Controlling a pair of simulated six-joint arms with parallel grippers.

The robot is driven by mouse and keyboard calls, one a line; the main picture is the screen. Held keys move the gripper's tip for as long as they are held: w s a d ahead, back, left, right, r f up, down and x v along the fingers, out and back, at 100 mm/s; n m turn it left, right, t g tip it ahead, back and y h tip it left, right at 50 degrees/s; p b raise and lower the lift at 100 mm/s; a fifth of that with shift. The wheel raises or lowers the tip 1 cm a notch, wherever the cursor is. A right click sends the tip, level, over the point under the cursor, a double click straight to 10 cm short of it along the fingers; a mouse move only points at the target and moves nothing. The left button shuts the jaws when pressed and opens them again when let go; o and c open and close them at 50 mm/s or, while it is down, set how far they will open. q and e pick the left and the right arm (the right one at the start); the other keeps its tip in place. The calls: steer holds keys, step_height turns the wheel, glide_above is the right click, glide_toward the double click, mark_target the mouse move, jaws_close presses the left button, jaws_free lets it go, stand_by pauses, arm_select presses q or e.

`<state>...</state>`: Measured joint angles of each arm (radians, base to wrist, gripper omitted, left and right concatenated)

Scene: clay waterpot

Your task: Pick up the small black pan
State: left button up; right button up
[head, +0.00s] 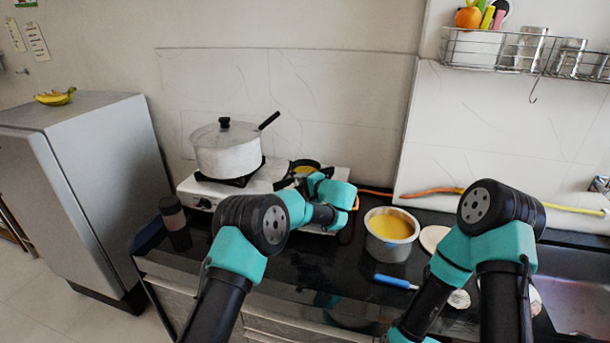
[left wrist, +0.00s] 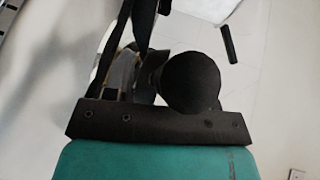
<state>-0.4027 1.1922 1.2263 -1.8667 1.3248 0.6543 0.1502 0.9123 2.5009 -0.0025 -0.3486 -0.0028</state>
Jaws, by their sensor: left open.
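The small black pan (head: 307,163) sits on the right side of the white stove in the head view. Its dark rim and something yellow inside show, and my left arm covers part of it. My left gripper (head: 297,181) is open at the pan's near side, largely hidden behind my teal wrist. Whether it touches the pan I cannot tell. In the left wrist view its dark fingers (left wrist: 130,55) show beside a round black shape that I cannot identify for sure. My right gripper is out of view; only its arm shows at the right.
A lidded pot (head: 228,152) with a black handle stands on the stove's left burner. A dark jar (head: 174,217) is left of the stove (head: 262,180). A pot of yellow liquid (head: 390,229) and a blue-handled tool (head: 394,282) lie right. The black counter between is partly clear.

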arm_select(q)
steer(key=shift+c, duration=0.2)
jaws_close()
stand_by(0.3)
